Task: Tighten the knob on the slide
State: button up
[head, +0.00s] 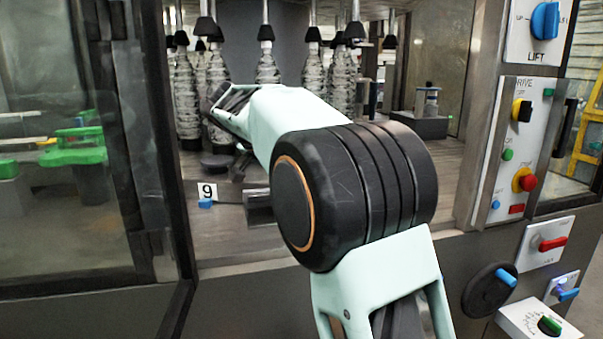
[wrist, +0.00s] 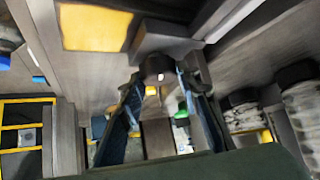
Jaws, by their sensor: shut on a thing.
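In the wrist view my gripper (wrist: 162,76) has its two fingers closing in on a dark round knob (wrist: 158,65), one finger on each side. The knob sits on a grey block (wrist: 165,40) that looks like the slide. In the head view my gripper (head: 222,104) reaches through the machine's opening, at the far upper left end of my arm. My wrist and arm hide much of the area around it, and I cannot make out the gripped knob there. The knob's marking and turn angle cannot be told.
Several wrapped bottle-like spindles (head: 267,70) hang close behind my gripper. A glass door (head: 70,150) stands at the left. A number 9 plate (head: 207,191) is below my gripper. A dark block (head: 420,124) stands inside at the right. Control panels (head: 515,150) line the right post.

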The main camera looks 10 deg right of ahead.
jog(key=m+g+p, duration=0.1)
jog(key=p, duration=0.1)
jog(key=m+g+h+p, duration=0.1)
jog(key=m+p, duration=0.2)
jog(key=p, duration=0.1)
jog(key=shift+w+a+r+g+h, duration=0.15)
jog(key=shift+w+g+h, duration=0.15)
jog(key=shift+g, duration=0.1)
jog(key=shift+m+g+p, duration=0.3)
jog(key=shift+m+p, duration=0.3)
jog(key=shift+p, duration=0.3)
jog(key=shift+f, duration=0.25)
jog(key=o, duration=1.1)
jog(key=shift+r, duration=0.1)
jog(key=shift+r, duration=0.15)
